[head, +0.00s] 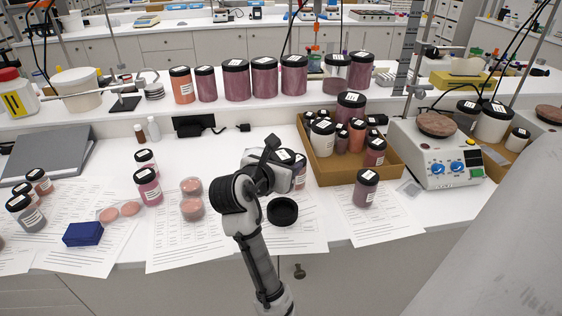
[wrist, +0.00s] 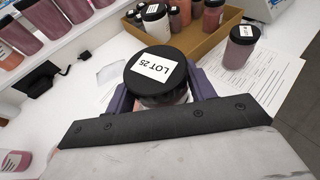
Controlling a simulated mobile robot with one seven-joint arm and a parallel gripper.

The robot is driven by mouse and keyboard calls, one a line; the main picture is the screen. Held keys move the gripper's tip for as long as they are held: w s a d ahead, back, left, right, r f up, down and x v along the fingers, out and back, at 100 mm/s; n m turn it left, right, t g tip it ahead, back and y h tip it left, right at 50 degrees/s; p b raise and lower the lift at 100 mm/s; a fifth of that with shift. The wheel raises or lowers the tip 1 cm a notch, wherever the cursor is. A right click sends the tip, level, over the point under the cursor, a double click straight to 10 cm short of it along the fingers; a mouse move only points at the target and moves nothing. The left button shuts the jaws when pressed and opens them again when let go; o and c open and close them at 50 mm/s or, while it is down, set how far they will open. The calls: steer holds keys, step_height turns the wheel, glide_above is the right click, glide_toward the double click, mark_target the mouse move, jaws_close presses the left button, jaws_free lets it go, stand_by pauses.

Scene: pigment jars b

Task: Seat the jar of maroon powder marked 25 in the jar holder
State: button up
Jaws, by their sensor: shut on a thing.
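My gripper (wrist: 163,92) is shut on a jar with a black lid (wrist: 152,68). The white label on the lid reads LOT 25. The purple-grey fingers sit on both sides of the jar, and most of its body is hidden below the lid. In the head view my gripper (head: 272,172) hides much of the jar (head: 299,164), with its lid showing just behind. A round black open cup, which looks like the jar holder (head: 283,212), stands on a paper sheet in front of the gripper. It looks empty and does not show in the wrist view.
A cardboard tray (head: 329,177) of jars stands behind right, with a single jar (head: 366,188) in front of it. A hotplate (head: 437,155) is at right. Several large jars line the raised shelf.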

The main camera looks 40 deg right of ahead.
steer(key=shift+f+b, duration=1.9)
steer(key=shift+f, duration=1.05)
steer(key=shift+r+p, duration=0.1)
steer(key=shift+p, duration=0.6)
steer(key=shift+f+b, duration=1.05)
steer(key=shift+f, duration=0.8)
steer(key=o, duration=1.1)
steer(key=shift+o, duration=0.2)
steer(key=shift+a, duration=0.15)
steer(key=b+v, duration=0.2)
steer(key=v, duration=1.1)
steer(key=shift+s+a+r, duration=0.15)
steer(key=shift+a, duration=0.1)
